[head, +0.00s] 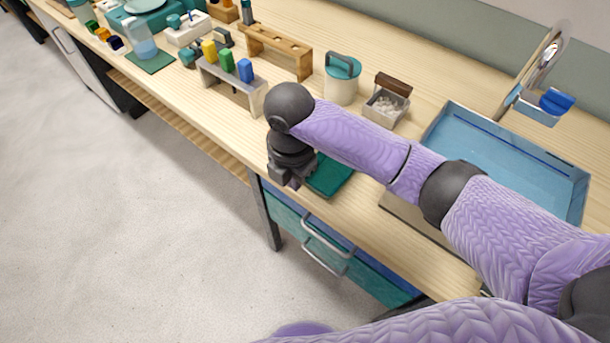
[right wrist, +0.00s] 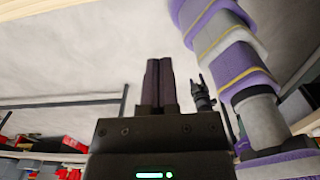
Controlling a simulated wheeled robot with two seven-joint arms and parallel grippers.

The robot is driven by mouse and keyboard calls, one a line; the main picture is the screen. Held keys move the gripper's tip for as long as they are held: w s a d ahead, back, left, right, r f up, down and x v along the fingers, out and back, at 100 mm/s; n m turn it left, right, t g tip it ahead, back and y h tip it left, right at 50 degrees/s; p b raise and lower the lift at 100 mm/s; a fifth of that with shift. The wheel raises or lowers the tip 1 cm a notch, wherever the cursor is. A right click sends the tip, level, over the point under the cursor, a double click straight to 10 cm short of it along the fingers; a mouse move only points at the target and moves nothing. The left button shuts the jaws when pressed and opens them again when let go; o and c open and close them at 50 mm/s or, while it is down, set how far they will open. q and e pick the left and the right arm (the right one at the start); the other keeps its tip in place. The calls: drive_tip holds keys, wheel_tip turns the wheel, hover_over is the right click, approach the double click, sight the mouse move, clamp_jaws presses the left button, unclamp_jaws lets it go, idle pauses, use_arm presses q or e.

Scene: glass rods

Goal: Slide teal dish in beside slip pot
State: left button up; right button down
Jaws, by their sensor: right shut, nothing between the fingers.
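A flat dark teal dish (head: 331,176) lies near the front edge of the bench, partly hidden behind my right arm and gripper. The slip pot appears to be the cream pot (head: 341,89) with a teal lid and dark handle, standing farther back, behind my right forearm. My right gripper (head: 291,184) points down at the bench's front edge, just left of the dish; I cannot tell whether it touches it. In the right wrist view its two dark fingers (right wrist: 160,85) are together with nothing between them.
A small box of pale pieces (head: 386,106) stands right of the pot, and a blue tray (head: 578,208) lies farther right. A wooden rack (head: 276,48) and a grey stand with coloured blocks (head: 232,82) are to the left. Drawers (head: 340,262) sit under the front edge.

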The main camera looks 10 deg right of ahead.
sight(305, 200)
drive_tip(key=f+b, duration=0.1)
drive_tip(key=f, duration=0.2)
drive_tip(key=w+d+f+b, duration=0.1)
drive_tip(key=f, duration=0.2)
drive_tip(key=w+d+f+b, duration=0.1)
drive_tip(key=f+b, duration=0.1)
drive_tip(key=f, duration=0.1)
drive_tip(key=shift+d+f, duration=0.25)
use_arm(q)
drive_tip(key=f, duration=0.3)
drive_tip(key=a+f, duration=0.1)
drive_tip(key=shift+s+a+f, duration=0.1)
drive_tip(key=shift+s+f, duration=0.15)
use_arm(e)
drive_tip(key=shift+w+d, duration=0.2)
drive_tip(key=shift+w, duration=0.05)
